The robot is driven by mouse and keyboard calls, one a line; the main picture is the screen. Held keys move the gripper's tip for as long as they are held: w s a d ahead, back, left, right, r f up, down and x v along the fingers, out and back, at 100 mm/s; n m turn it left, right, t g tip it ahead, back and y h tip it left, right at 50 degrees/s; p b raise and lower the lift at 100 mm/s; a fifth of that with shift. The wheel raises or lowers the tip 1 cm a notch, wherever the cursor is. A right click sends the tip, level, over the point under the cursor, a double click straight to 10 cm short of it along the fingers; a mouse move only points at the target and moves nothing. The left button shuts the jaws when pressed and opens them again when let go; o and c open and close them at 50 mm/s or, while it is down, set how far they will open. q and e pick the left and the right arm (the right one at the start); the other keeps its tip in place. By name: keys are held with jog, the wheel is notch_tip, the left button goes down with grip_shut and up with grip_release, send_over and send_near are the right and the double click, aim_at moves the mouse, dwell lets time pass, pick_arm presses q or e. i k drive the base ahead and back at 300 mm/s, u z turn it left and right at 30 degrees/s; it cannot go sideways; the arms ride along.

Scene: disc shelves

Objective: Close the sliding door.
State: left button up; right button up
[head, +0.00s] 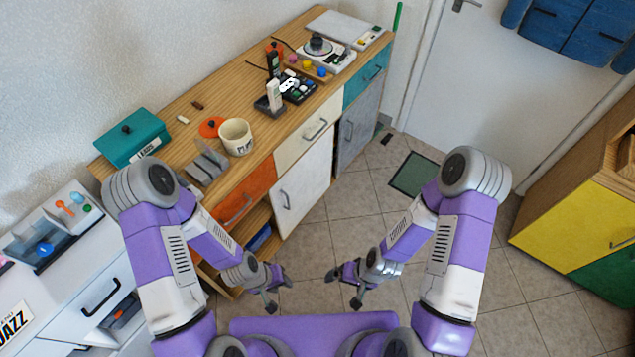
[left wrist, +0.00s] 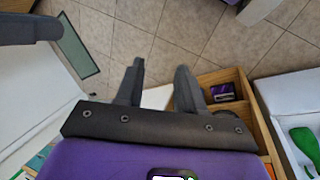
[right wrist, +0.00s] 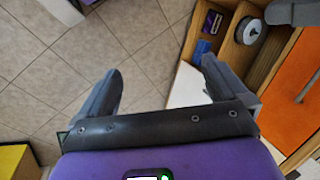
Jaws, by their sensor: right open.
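A white door panel (head: 302,190) with a dark handle stands at the front of the wooden cabinet, below the cream drawer. To its left, the compartment under the orange drawer is open. The white panel's edge also shows in the right wrist view (right wrist: 187,88). My left gripper (head: 277,291) is open and empty, in front of and below the open compartment, apart from the panel. My right gripper (head: 344,289) is open and empty over the floor, to the right of the left one. Neither touches the door.
The open compartment holds a disc spindle (right wrist: 248,31) and a blue case (right wrist: 202,47). A grey door (head: 358,122) is further right. A white unit with an open drawer (head: 120,318) stands at left.

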aim_at(299, 189)
jog(key=u, duration=0.45)
jog(key=k, duration=0.55)
jog(key=z, duration=0.1)
jog(key=i, duration=1.05)
jog(key=z, duration=1.45)
jog(key=i, duration=0.15)
jog(key=z, duration=0.05)
